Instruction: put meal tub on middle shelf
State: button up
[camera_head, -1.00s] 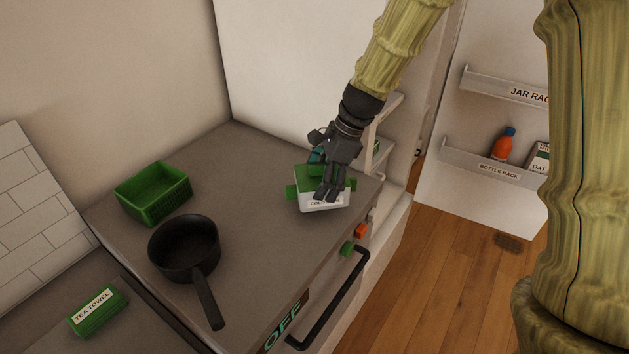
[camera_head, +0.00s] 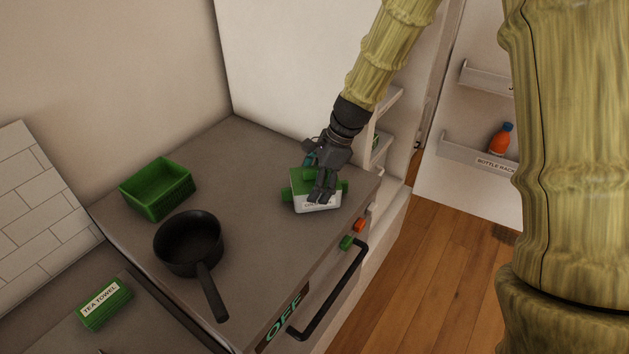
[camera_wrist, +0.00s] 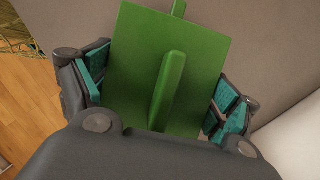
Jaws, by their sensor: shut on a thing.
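The meal tub (camera_head: 317,203) is a white box with a green lid, green side tabs and a partly hidden label. It appears to rest on the grey counter near its right edge. My gripper (camera_head: 322,192) reaches down over it and is shut on it. In the wrist view the green lid (camera_wrist: 150,75), with its raised ridge, fills the space between the teal finger pads. Pale shelves (camera_head: 383,145) show in part behind my arm, inside the open white cabinet; which one is the middle shelf I cannot tell.
A green basket (camera_head: 157,190) and a black pan (camera_head: 190,247) stand on the counter (camera_head: 240,150) to the left. A tea towel packet (camera_head: 104,305) lies at lower left. An oven handle (camera_head: 335,292) juts from the front. The open door holds a bottle rack (camera_head: 475,153) with an orange bottle (camera_head: 501,139).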

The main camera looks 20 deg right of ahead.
jog(key=shift+f, duration=0.15)
jog(key=o, duration=1)
jog(key=b+v, duration=0.3)
jog(key=v, duration=0.9)
